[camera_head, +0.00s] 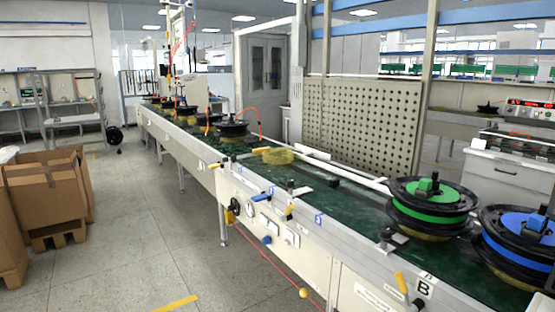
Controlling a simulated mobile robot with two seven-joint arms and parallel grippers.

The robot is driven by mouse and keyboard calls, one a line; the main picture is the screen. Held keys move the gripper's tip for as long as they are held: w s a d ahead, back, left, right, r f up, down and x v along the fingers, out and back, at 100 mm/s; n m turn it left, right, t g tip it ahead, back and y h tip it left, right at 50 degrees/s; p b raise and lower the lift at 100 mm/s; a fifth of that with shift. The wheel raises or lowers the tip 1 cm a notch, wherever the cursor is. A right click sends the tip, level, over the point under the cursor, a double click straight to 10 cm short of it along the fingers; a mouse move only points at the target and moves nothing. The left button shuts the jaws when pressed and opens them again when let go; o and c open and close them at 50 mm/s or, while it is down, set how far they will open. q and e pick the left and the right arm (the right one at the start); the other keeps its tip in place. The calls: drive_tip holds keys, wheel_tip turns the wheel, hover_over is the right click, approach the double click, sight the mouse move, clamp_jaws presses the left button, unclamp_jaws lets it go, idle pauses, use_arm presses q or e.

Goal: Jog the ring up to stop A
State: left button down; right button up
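A yellow ring-like piece (279,157) lies on the dark green conveyor belt (308,178), near its middle. I take it to be the ring; its fine shape is too small to tell. No letter A is readable in the head view. Another yellow-handled lever (290,209) is on the edge farther left. Neither of my grippers is in view.
A green-topped hub (431,203) and a blue-topped hub (520,241) stand on the belt at right. Black hubs (232,130) stand farther up it. Knobs and switches (264,210) are on the conveyor's side. Cardboard boxes (45,190) stand left; the floor between is clear.

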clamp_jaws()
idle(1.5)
